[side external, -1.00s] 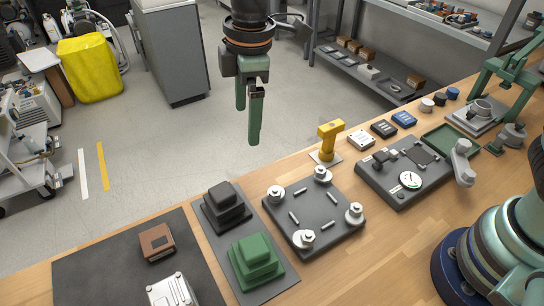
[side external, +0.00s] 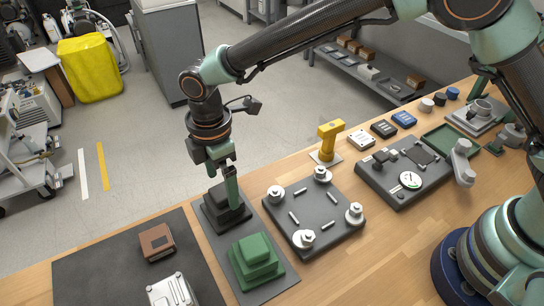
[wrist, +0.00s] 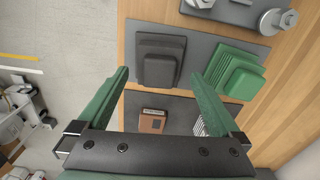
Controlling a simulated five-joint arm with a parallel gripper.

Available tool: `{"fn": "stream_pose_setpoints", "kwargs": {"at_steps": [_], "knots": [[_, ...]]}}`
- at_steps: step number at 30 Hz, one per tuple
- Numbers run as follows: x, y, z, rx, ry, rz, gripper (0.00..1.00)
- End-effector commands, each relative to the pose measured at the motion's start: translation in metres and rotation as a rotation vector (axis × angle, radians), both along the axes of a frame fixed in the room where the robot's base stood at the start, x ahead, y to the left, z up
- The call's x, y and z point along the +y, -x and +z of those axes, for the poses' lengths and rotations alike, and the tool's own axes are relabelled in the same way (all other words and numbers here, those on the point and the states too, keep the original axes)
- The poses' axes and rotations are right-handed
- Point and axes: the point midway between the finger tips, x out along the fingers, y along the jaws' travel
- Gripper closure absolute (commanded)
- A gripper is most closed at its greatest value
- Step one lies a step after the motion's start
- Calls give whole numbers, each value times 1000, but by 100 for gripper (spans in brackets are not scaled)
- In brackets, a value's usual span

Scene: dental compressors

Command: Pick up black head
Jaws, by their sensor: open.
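The black head (side external: 219,216) is a dark stepped block on a grey mat, partly hidden in the side view by my gripper (side external: 226,182). In the wrist view the black head (wrist: 159,61) lies ahead of my gripper (wrist: 161,78), between the lines of its two green fingers. My gripper is open and empty. In the side view its fingers point down over the black head; I cannot tell whether they touch it. The green head (side external: 256,262), a similar stepped block, sits on the same mat in front; it also shows in the wrist view (wrist: 236,74).
A dark plate with several round posts (side external: 314,215) stands to the right of the grey mat (side external: 222,260). A brown block (side external: 156,242) and a silver finned part (side external: 171,291) lie on a black mat at left. A yellow part (side external: 329,140) stands behind the plate.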

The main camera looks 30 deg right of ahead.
Motion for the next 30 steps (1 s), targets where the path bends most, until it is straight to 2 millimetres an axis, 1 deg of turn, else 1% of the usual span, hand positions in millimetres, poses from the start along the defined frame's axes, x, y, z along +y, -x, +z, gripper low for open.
{"fn": "stream_pose_setpoints", "kwargs": {"at_steps": [6,9,12,18,19,20,21,23,24,26,27,30], "knots": [[2,0,-32,4,3,0,0],[2,0,-43,3,2,0,0],[3,-1,-47,1,1,0,0],[3,-1,-48,0,0,0,0],[3,-1,-48,0,0,0,4],[3,-1,-48,0,0,-1,15],[3,-1,-48,0,0,-1,31],[3,-1,-47,0,0,-1,54],[3,-1,-47,0,0,-1,69],[3,-1,-47,0,0,0,92],[3,-1,-47,0,0,0,100],[3,-1,-46,-2,-2,0,100]]}}
